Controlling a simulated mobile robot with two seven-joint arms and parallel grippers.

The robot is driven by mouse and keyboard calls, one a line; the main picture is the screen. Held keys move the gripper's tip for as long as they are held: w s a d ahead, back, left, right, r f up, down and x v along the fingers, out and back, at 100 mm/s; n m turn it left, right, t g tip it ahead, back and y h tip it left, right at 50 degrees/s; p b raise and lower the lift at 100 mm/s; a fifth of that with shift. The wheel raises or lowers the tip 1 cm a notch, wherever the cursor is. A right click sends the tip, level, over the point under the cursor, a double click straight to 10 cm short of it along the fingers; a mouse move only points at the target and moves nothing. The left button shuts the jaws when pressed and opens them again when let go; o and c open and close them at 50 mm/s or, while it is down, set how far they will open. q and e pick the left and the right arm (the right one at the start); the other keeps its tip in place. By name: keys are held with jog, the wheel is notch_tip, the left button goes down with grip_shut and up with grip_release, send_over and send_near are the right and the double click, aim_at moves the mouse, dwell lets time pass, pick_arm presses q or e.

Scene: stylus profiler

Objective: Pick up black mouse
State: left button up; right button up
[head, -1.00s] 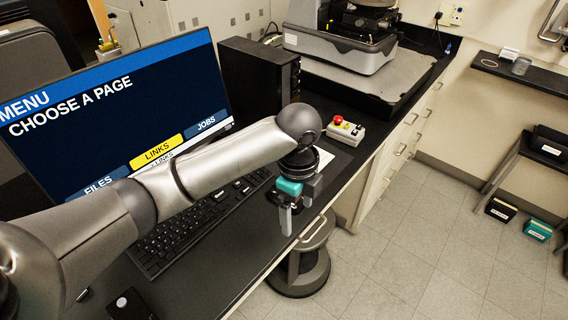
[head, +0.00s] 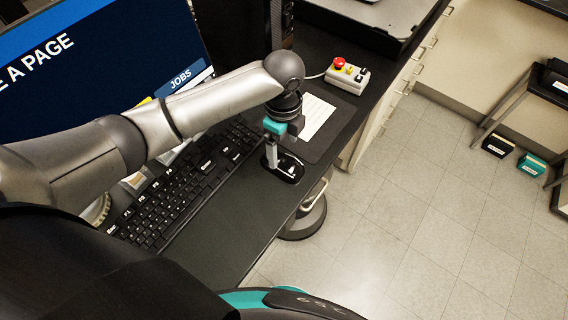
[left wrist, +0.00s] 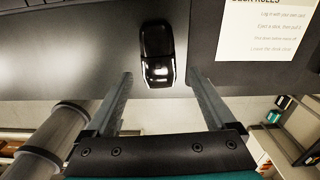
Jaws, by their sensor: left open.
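The black mouse (head: 291,171) lies on the dark desk just past the right end of the keyboard. In the left wrist view the glossy mouse (left wrist: 157,54) shows ahead of the fingers, roughly midway between their lines. My left gripper (head: 273,164) is open and points down beside the mouse, partly covering it in the head view. My right gripper is not in view.
A black keyboard (head: 188,188) lies left of the mouse, before the monitor (head: 115,75). A printed sheet (head: 315,117) on a dark mat and a control box with a red button (head: 347,76) are beyond it. A stool (head: 304,221) stands below the desk edge.

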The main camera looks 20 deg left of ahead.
aim_at(284, 161)
pick_arm(q)
jog(key=shift+s+d+f, duration=0.1)
jog(key=shift+f, duration=1.5)
jog(key=shift+s+d+f, duration=0.1)
jog(key=shift+f, duration=1.45)
jog(key=c, duration=1.2)
jog(key=shift+r, duration=0.1)
